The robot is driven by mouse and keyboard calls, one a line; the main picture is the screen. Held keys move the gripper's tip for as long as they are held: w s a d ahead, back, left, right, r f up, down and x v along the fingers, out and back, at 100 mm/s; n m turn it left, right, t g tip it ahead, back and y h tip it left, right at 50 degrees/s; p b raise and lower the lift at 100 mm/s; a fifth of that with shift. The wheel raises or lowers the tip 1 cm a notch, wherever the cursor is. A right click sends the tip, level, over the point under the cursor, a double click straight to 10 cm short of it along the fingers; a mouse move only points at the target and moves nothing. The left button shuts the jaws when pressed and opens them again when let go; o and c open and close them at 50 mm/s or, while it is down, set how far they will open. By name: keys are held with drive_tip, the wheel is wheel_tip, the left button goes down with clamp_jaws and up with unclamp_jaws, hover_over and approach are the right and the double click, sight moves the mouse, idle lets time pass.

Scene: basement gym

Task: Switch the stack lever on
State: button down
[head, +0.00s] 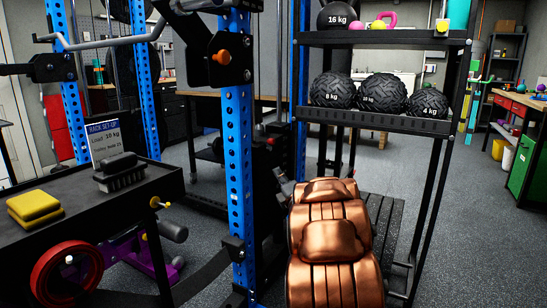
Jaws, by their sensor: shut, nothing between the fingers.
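I cannot make out a lever that is clearly the stack lever. A black bracket with an orange knob (222,57) sits on the near blue rack upright (239,150), high in the head view. Whether it belongs to the lever, I cannot tell. My gripper is not in view.
A black shelf (385,122) with balls stands right of the rack. Floor (475,240) at right is clear.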

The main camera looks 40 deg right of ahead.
drive_tip(key=s+d+r+b+x, duration=0.1)
drive_tip(key=d+b+x, duration=0.1)
drive_tip(key=x, duration=1)
drive_tip(key=shift+w+d+b, duration=0.25)
drive_tip(key=shift+d+b, duration=0.05)
drive_tip(key=shift+b, duration=0.5)
drive_tip(key=shift+w+r+p, duration=0.1)
drive_tip(key=shift+r+p, duration=0.2)
drive_tip(key=shift+p, duration=0.3)
